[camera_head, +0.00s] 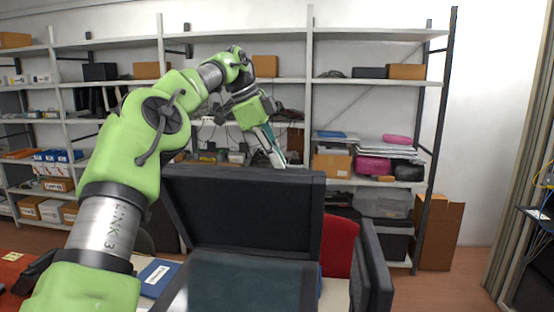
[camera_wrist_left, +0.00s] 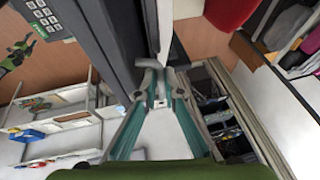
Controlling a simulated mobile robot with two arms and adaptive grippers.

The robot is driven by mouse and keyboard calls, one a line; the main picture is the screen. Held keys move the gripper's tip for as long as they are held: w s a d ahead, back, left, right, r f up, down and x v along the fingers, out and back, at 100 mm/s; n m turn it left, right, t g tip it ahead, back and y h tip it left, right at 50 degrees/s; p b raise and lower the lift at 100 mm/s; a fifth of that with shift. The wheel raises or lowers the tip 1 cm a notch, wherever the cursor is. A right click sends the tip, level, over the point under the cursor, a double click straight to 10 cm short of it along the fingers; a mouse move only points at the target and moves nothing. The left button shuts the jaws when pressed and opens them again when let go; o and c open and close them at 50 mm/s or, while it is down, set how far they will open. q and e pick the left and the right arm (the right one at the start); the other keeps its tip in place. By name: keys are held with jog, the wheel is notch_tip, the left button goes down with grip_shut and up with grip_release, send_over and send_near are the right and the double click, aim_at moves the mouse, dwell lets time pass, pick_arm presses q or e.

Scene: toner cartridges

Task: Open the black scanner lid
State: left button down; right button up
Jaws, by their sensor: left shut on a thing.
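The black scanner lid (camera_head: 245,210) stands raised and tilted back in the head view, with the scanner's dark glass bed (camera_head: 250,280) showing in front of it. My left gripper (camera_head: 277,160) reaches over from the left and is at the lid's top edge, its tips partly hidden behind it. In the left wrist view the fingers (camera_wrist_left: 152,72) are shut at the edge of the dark lid (camera_wrist_left: 100,35); the exact contact is hard to see. My right gripper is not in view.
A dark upright panel (camera_head: 370,265) stands right of the glass bed, with a red chair (camera_head: 340,248) behind it. A blue folder (camera_head: 158,277) lies at the left. Grey shelves (camera_head: 380,80) with boxes line the back wall. A keypad (camera_wrist_left: 45,15) shows in the wrist view.

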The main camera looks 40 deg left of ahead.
aim_at(227, 167)
pick_arm(q)
jog(key=shift+s+a+f, duration=0.1)
jog(key=shift+a+f, duration=0.15)
jog(key=shift+f, duration=0.35)
jog(key=c, duration=2.2)
grip_release()
jog(key=shift+f, duration=0.1)
jog(key=shift+o, duration=0.2)
jog(key=shift+w+a+f, duration=0.2)
jog(key=shift+w, duration=0.45)
jog(key=shift+r, duration=0.1)
jog(key=shift+r, duration=0.1)
jog(key=shift+a+r, duration=0.1)
jog(key=shift+r, duration=0.55)
jog(key=s+a, duration=0.2)
jog(key=s, duration=0.1)
jog(key=s+a+r, duration=0.1)
jog(key=s+a, duration=0.1)
jog(key=s, duration=0.2)
jog(key=s+a, duration=0.3)
jog(key=s, duration=0.1)
jog(key=shift+r, duration=0.25)
jog(key=shift+w, duration=0.15)
